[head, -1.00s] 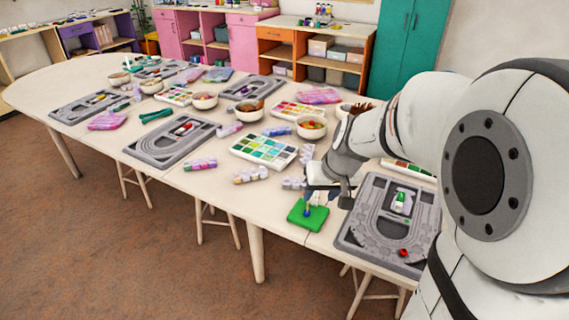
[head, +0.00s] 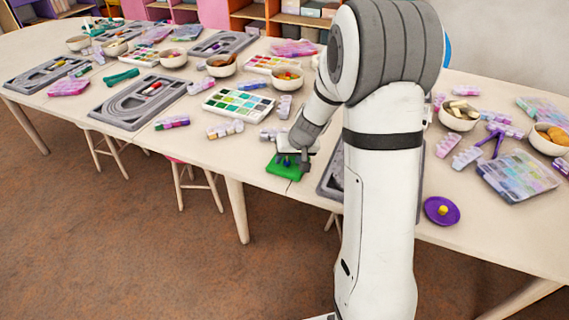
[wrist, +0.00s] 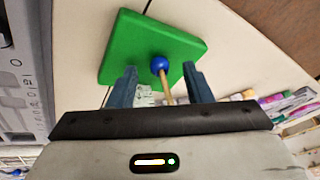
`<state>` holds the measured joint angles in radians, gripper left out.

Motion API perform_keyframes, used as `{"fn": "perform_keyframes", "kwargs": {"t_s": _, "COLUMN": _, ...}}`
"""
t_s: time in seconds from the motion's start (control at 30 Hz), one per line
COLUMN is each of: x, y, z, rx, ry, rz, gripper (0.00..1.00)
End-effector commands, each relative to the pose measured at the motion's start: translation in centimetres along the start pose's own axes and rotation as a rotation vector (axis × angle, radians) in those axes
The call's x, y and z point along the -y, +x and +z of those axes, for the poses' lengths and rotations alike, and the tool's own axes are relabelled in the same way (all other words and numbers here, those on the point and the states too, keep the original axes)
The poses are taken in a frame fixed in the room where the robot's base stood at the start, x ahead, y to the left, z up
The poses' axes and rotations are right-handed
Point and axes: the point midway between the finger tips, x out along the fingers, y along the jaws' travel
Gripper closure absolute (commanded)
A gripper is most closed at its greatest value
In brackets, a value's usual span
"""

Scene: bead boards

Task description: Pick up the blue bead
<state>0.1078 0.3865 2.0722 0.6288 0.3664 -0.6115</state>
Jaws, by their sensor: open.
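The blue bead (wrist: 159,65) is a small round ball low on a thin wooden peg (wrist: 167,94). The peg stands on a green square board (wrist: 138,48), which also shows on the table in the head view (head: 284,171). My gripper (wrist: 159,67) is open. In the wrist view its two blue-grey fingers appear on the left and right of the bead and peg, with gaps on both sides. I cannot tell whether the fingertips are level with the bead. In the head view my gripper (head: 291,160) is over the board, and the bead is hard to make out there.
A grey bead board (head: 328,183) lies right of the green board, mostly hidden behind my arm. A palette of coloured beads (head: 238,104) and bead tubes (head: 225,129) lie behind. A purple dish (head: 441,210) is at right. The table's front edge is close.

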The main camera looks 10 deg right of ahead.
Motion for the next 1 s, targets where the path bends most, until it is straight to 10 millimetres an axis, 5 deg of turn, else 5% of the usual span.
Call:
{"fn": "perform_keyframes", "kwargs": {"t_s": 0.3, "x": -0.03, "y": 0.73, "z": 0.15, "rx": 0.003, "ry": 0.002, "rz": -0.001, "gripper": 0.54}}
{"fn": "perform_keyframes", "kwargs": {"t_s": 0.83, "x": -0.09, "y": 0.82, "z": 0.31, "rx": 0.007, "ry": 0.004, "rz": -0.001, "gripper": 0.98}}
{"fn": "perform_keyframes", "kwargs": {"t_s": 1.0, "x": -0.16, "y": 0.79, "z": 0.27, "rx": 0.006, "ry": 0.004, "rz": 0.0, "gripper": 1.0}}
